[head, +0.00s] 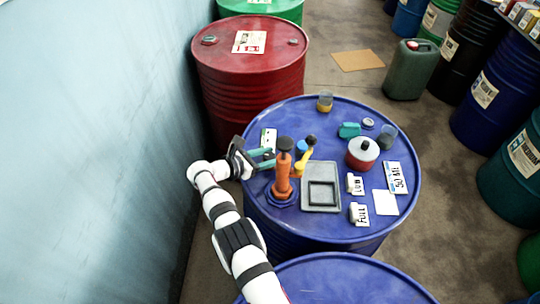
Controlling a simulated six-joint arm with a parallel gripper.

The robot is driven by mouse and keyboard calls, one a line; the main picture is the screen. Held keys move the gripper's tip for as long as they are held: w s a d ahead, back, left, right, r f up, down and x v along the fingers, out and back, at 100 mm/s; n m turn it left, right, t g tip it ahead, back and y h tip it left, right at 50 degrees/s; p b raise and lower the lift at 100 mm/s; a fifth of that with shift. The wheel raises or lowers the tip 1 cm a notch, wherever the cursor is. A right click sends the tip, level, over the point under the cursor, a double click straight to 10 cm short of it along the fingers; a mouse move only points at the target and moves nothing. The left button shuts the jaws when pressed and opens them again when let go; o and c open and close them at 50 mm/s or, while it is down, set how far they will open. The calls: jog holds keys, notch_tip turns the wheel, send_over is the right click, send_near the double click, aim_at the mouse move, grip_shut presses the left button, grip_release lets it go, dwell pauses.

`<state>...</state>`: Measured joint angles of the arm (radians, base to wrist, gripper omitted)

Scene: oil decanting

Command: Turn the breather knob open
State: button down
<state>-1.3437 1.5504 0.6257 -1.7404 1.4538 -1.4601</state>
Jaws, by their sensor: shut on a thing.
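My gripper (268,157) reaches in from the left over the blue drum's lid (340,111), its teal fingers closed around a small dark knob (268,155), which looks like the breather knob. The fingers hide most of it, and I cannot tell how far it is turned. Just right of the fingertips stands an orange hand pump (282,176) with a black top, upright on the lid. A yellow spout (301,163) with a dark end is beside it.
A grey tray (321,207), a red-and-white can (361,157), a teal item (349,130), small cups and label cards (397,177) share the lid. A small amber cup (325,101) stands at the far edge. A red drum (250,90) stands behind, and a wall is on the left.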

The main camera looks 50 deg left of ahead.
jog(key=shift+c, duration=1.7)
grip_release()
jog(key=shift+s, duration=0.1)
jog(key=v, duration=1.5)
jog(key=shift+s, duration=0.35)
jog(key=shift+r, duration=0.15)
